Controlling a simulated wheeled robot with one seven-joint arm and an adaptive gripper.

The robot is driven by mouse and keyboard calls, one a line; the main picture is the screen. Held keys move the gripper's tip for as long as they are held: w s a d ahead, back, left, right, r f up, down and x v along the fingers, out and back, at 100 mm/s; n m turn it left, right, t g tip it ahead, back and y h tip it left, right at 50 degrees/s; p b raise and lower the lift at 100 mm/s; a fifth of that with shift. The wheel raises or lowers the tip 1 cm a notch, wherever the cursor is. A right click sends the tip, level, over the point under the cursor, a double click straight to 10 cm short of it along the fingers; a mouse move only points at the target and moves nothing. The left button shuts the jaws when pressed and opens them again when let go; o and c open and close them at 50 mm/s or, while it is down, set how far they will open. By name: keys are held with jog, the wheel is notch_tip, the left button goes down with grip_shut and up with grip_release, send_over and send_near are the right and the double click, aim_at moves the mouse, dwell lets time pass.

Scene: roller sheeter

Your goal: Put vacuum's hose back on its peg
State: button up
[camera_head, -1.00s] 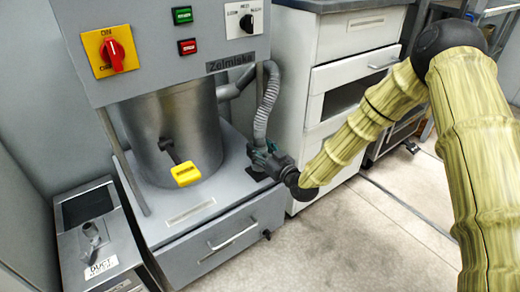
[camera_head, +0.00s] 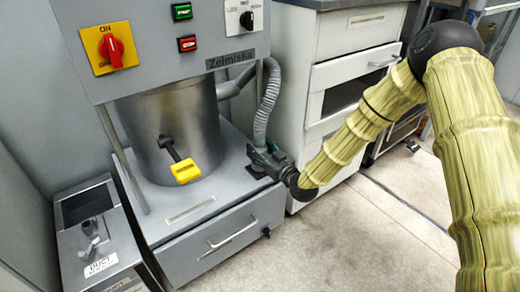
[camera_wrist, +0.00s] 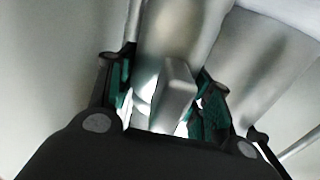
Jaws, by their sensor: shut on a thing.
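The grey ribbed hose (camera_head: 266,108) comes off a pipe at the right side of the machine and hangs down to my gripper (camera_head: 264,158). My gripper is shut on the hose's lower end, low beside the machine's right edge. In the wrist view, the teal finger pads of my gripper (camera_wrist: 168,95) sit on both sides of a smooth grey end piece (camera_wrist: 176,92). The hose end's tip is hidden in the head view. A small grey upright stub (camera_head: 88,228) stands on the labelled box at lower left; I cannot tell whether it is the peg.
The machine's metal drum (camera_head: 180,125) has a yellow-ended lever (camera_head: 185,171) in front. Below is a closed drawer (camera_head: 215,240). A white cabinet (camera_head: 300,155) stands close to the right of my gripper. The floor (camera_head: 350,240) at front right is clear.

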jog(key=shift+f, duration=0.25)
dwell(0.3)
jog(key=o, duration=1.5)
jog(key=v, duration=1.2)
jog(key=shift+f, duration=0.1)
